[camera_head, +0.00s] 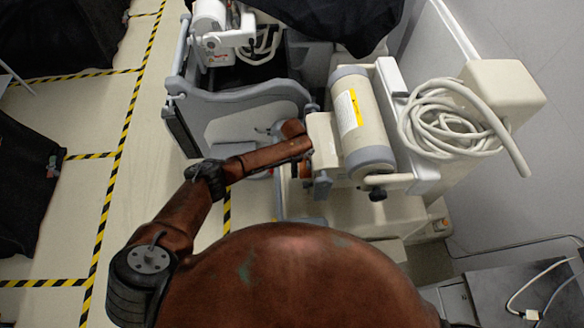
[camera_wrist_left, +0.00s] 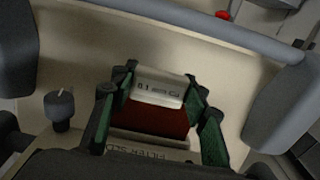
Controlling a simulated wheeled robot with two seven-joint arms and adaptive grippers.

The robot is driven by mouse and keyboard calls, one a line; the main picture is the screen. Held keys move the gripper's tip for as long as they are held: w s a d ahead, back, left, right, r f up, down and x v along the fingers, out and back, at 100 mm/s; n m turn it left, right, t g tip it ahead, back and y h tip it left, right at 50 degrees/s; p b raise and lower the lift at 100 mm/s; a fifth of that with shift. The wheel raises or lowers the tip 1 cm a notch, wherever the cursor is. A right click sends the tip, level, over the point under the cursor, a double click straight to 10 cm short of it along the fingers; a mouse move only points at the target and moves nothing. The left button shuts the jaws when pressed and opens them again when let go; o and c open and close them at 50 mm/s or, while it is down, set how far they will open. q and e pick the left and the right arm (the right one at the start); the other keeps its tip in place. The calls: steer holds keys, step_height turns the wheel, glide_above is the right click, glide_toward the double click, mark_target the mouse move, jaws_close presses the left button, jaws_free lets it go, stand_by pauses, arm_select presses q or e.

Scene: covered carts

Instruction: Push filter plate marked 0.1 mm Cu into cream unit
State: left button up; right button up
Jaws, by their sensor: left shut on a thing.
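The filter plate (camera_wrist_left: 158,90) shows in the left wrist view, with a cream tab printed "0.1 mm Cu" and a red-brown face below it. My left gripper (camera_wrist_left: 158,100) has its green-lined fingers on both sides of the plate and is shut on it. The cream unit (camera_wrist_left: 75,60) lies around and beneath them, with "FILTER SLOT" lettering just below the plate. How deep the plate sits in the slot cannot be told. In the head view the cream unit (camera_head: 324,138) is at the end of my left arm; the gripper's fingers and the plate are hard to make out there. My right gripper is not in view.
A cream cylinder with grey ends (camera_head: 362,120) adjoins the unit. A coiled pale cable (camera_head: 450,118) hangs to its right. A dark knob (camera_wrist_left: 60,105) stands left of the gripper. Another grey-and-white cart (camera_head: 240,100) is behind left. Marked floor lies open at left.

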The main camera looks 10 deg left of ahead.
arm_select(q)
steer(key=shift+w+d+b, duration=0.2)
steer(key=shift+d+b, duration=0.15)
steer(key=shift+d, duration=0.45)
steer(key=o, duration=1.3)
steer(key=shift+d+r, duration=0.1)
